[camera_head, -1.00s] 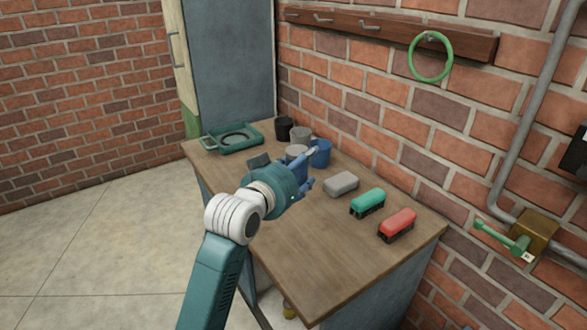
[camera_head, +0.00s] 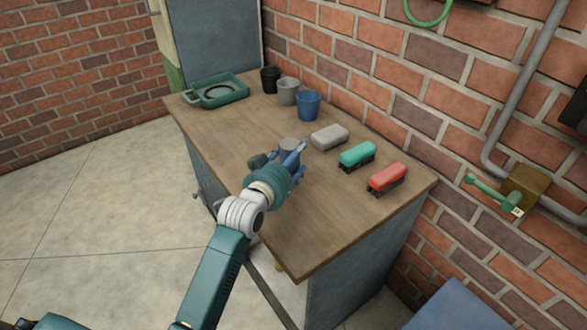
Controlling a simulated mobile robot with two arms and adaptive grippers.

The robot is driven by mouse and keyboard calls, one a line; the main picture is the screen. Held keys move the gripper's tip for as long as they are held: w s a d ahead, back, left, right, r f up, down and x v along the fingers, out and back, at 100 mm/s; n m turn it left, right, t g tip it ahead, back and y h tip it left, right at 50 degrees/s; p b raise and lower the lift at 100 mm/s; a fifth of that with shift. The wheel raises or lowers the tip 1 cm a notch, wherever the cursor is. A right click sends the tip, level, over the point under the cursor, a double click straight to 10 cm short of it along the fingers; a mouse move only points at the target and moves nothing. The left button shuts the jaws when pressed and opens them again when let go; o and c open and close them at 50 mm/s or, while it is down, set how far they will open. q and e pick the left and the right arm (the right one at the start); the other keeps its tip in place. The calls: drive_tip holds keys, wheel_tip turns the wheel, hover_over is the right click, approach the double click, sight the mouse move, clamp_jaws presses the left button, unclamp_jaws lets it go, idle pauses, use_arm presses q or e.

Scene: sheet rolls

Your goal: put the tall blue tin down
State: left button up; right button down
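A separate blue cup (camera_head: 308,105) stands upright farther back, apart from the gripper. My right gripper is not in view.
On the table (camera_head: 330,215) stand a grey cup (camera_head: 287,92), a black cup (camera_head: 270,80) and a teal tray (camera_head: 220,91). A grey block (camera_head: 329,137), a green brush (camera_head: 357,155) and a red brush (camera_head: 387,179) line the wall side. The front is clear.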

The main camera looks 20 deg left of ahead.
sight(294, 169)
use_arm(q)
drive_tip(key=shift+f, duration=2.15)
drive_tip(key=o, duration=1.4)
drive_tip(key=shift+f, duration=0.15)
drive_tip(key=shift+o, duration=0.2)
drive_tip(key=v, duration=1.2)
